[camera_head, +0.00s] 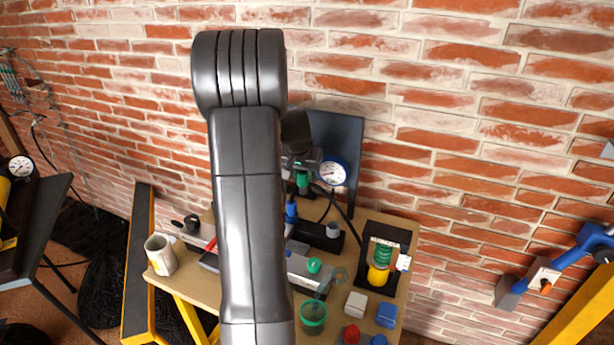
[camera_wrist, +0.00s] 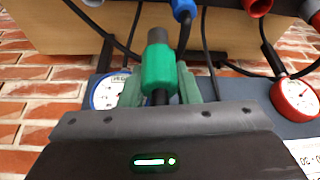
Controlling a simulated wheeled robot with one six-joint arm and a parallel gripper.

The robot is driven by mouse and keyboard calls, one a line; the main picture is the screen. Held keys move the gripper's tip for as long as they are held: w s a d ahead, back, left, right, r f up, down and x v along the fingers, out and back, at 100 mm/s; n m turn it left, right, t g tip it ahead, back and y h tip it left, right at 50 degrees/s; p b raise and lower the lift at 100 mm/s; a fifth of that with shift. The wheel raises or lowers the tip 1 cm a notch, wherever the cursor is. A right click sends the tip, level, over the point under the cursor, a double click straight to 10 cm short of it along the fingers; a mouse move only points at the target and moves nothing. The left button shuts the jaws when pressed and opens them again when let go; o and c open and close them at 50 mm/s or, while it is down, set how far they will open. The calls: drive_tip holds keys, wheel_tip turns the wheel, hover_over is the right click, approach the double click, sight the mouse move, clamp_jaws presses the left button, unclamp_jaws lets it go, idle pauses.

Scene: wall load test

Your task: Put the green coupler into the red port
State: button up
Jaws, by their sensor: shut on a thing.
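The green coupler (camera_wrist: 158,68) is in the wrist view, between the two fingers of my gripper (camera_wrist: 159,80), which is shut on it. A dark grey tip extends beyond its green body, and a dark hose runs from its near end. In the head view the green coupler (camera_head: 302,181) shows small beside my arm, above the bench. A red ring-shaped fitting (camera_wrist: 257,6), which looks like the red port, is at the top right of the wrist view, apart from the coupler and cut by the frame edge. The red port cannot be made out in the head view.
A blue connector (camera_wrist: 183,9) with a black hose is close beyond the coupler. A blue-rimmed gauge (camera_wrist: 108,92) and a red gauge (camera_wrist: 296,98) flank my gripper. My arm hides the bench's middle.

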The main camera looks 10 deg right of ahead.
drive_tip(key=w+a, duration=0.6)
drive_tip(key=a, duration=0.2)
idle(0.9)
drive_tip(key=shift+a, duration=0.1)
drive_tip(key=w+a, duration=0.4)
drive_tip(key=a, duration=0.2)
drive_tip(key=shift+w, duration=0.4)
drive_tip(key=shift+a, duration=0.1)
idle(0.4)
wheel_tip(320, 180, down, 6)
drive_tip(key=b, duration=0.4)
drive_tip(key=shift+f+b, duration=0.2)
drive_tip(key=shift+b, duration=0.15)
drive_tip(key=shift+f, duration=0.2)
idle(0.6)
drive_tip(key=shift+f+b, duration=0.7)
drive_tip(key=shift+f, duration=0.15)
idle(0.8)
